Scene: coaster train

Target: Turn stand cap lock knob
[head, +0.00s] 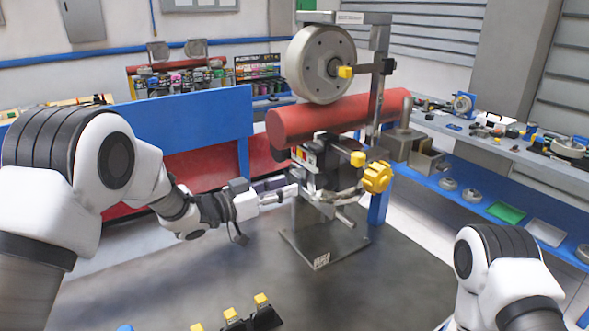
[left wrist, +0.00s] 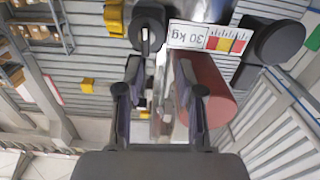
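The stand (head: 325,245) rises from a dark base plate and bears a red horizontal roll (head: 320,118) and a grey wheel (head: 318,66). A yellow star-shaped knob (head: 376,177) sits at its right side. Smaller yellow knobs sit beside the wheel (head: 345,72) and below the roll (head: 357,158). I cannot tell which is the cap lock knob. My left gripper (head: 290,192) is at the stand's left side, below the roll. In the left wrist view its fingers (left wrist: 158,72) are apart with nothing clearly between them; the red roll (left wrist: 208,90) shows behind them. My right gripper is out of view.
A blue panel (head: 190,140) stands behind my left arm. A workbench (head: 480,145) with small parts runs along the right. Yellow-topped dark parts (head: 262,312) lie at the front. A 30 kg label (left wrist: 208,38) shows upside down in the left wrist view.

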